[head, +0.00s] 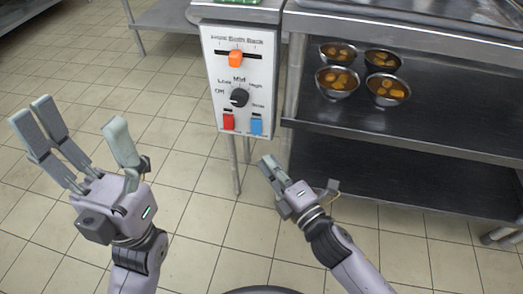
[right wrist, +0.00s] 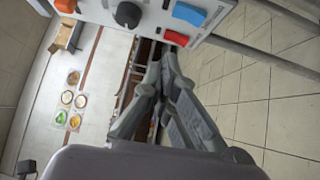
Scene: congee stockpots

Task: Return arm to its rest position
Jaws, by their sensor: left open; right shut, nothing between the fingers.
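My left gripper (head: 84,142) is open and empty over the tiled floor at the left of the head view. My right gripper (head: 268,164) is shut with nothing in it, below and a little right of the control panel (head: 239,106). In the right wrist view the right gripper's fingers (right wrist: 165,62) point towards the panel's edge (right wrist: 142,34) and look apart from it. The panel carries an orange slider (head: 235,59), a black knob (head: 239,97), a red switch (head: 228,122) and a blue switch (head: 256,126).
A metal shelf unit (head: 420,122) stands at the right, with several bowls of food (head: 337,81) on its shelf. The panel and shelf edge are close to my right gripper. The tiled floor (head: 190,215) between my arms is clear.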

